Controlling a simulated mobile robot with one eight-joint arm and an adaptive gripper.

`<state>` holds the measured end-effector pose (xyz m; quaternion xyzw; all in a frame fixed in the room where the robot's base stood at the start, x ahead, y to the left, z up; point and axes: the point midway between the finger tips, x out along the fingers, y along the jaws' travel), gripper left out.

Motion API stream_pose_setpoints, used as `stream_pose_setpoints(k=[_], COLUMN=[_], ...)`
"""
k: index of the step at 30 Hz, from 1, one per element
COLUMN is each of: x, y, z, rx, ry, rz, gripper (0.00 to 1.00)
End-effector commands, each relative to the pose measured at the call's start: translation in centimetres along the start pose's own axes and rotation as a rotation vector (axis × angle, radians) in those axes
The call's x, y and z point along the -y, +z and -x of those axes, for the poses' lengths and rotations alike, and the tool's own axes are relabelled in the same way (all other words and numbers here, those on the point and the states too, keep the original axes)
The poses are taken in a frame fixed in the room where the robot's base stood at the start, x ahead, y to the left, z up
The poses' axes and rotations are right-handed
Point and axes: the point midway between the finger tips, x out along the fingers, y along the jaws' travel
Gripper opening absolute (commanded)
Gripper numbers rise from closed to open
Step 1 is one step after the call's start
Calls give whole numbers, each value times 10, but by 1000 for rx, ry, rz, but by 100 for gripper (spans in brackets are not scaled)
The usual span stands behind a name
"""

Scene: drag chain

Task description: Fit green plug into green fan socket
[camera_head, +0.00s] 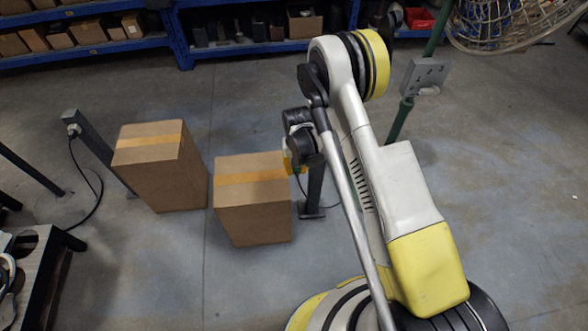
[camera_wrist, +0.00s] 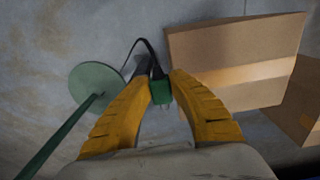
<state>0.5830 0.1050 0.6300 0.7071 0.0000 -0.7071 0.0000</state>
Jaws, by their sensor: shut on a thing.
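The green plug (camera_wrist: 160,92) is between the yellow fingertips of my gripper (camera_wrist: 159,82) in the wrist view, with its pale prongs pointing down the picture. A black cable (camera_wrist: 143,42) loops up from it. My gripper is shut on the plug. In the head view, my gripper (camera_head: 289,164) is mostly hidden by my arm, above the right box. The green fan stand (camera_head: 398,122) is right of my arm, with a grey socket box (camera_head: 424,76) on its pole. The socket is well apart from my gripper. The fan's round green base (camera_wrist: 90,82) shows in the wrist view.
Two cardboard boxes, left (camera_head: 160,170) and right (camera_head: 252,205), stand on the floor. A dark post (camera_head: 314,185) stands beside the right box. Another post (camera_head: 95,145) with a cable is at left. Blue shelves (camera_head: 180,40) line the back. Floor at right is clear.

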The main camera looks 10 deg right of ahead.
Motion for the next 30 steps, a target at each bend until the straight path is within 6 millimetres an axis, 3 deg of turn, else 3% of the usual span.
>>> stream_pose_setpoints(k=[1,3,14,24,30], x=[0,0,-7,-71,-98], y=[0,0,2,25,35], z=[0,0,-1,-4,-3], rx=[0,0,0,0,0], ry=[0,0,0,0,0], rz=[0,0,-1,-4,-2], gripper=[13,0,0,0,0])
